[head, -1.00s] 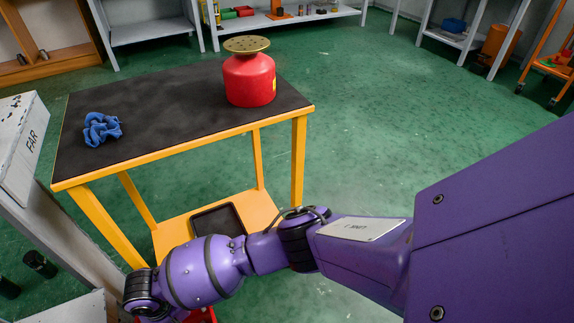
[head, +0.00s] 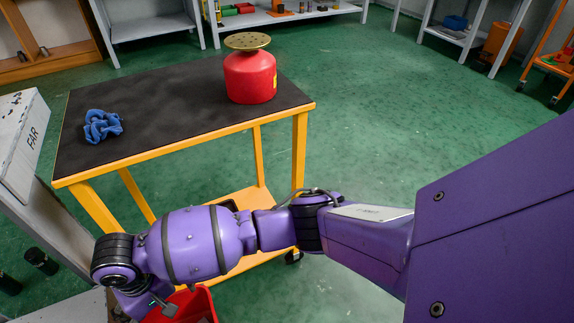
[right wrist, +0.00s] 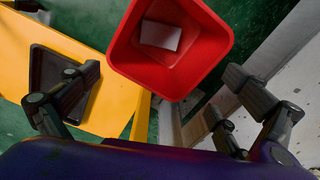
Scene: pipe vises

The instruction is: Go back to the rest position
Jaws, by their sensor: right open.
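My right arm crosses the lower part of the head view from the right, and its gripper is hidden there below the purple forearm. In the right wrist view my right gripper (right wrist: 163,74) is open, with its two dark fingers wide apart. Nothing is between the fingertips; a red bin (right wrist: 118,45) shows beyond them, with a pale flat piece (right wrist: 160,35) inside. Part of the red bin (head: 200,300) also shows under my arm in the head view. My left gripper is in neither current view.
A yellow cart with a black top (head: 175,105) holds a crumpled blue cloth (head: 103,126) and a red can (head: 250,78) with a brass lid. A black tray (right wrist: 50,80) lies on its lower shelf. Green floor (head: 390,110) is open right.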

